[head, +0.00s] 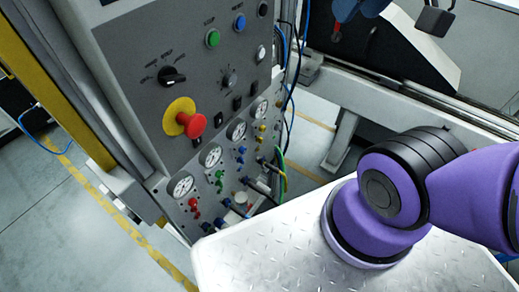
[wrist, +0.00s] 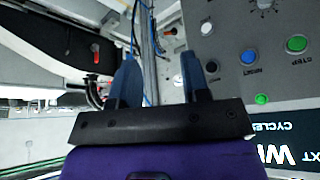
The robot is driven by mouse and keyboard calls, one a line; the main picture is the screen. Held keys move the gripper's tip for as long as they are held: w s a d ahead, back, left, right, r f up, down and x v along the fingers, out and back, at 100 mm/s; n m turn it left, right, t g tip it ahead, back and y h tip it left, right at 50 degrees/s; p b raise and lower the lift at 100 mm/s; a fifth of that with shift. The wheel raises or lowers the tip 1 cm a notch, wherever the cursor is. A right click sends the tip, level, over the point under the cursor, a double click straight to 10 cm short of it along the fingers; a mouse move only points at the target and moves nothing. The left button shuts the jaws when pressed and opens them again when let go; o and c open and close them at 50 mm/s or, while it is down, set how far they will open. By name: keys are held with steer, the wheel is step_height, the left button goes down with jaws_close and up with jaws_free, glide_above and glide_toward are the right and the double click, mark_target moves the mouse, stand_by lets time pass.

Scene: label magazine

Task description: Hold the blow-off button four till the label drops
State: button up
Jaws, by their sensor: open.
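The grey control panel (head: 140,50) stands at the left in the head view. Along its lower part run several round gauges, with small red (head: 193,202), green (head: 219,175), blue (head: 241,150) and yellow (head: 262,127) buttons or knobs beside them. I cannot read which is blow-off button four, and I cannot make out the label. My gripper (wrist: 160,65) shows in the wrist view, its two blue-grey fingers apart with nothing between them. The panel with green (wrist: 296,44) and blue (wrist: 249,56) buttons appears to its right, upside down. The head view does not show my gripper.
A red emergency stop (head: 191,123) on a yellow base juts from the panel. A black selector (head: 171,76) sits above it. Cables and hoses (head: 286,110) hang along the panel's right edge. A yellow post (head: 60,80) stands at the left.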

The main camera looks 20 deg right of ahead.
jaws_close()
stand_by(1.5)
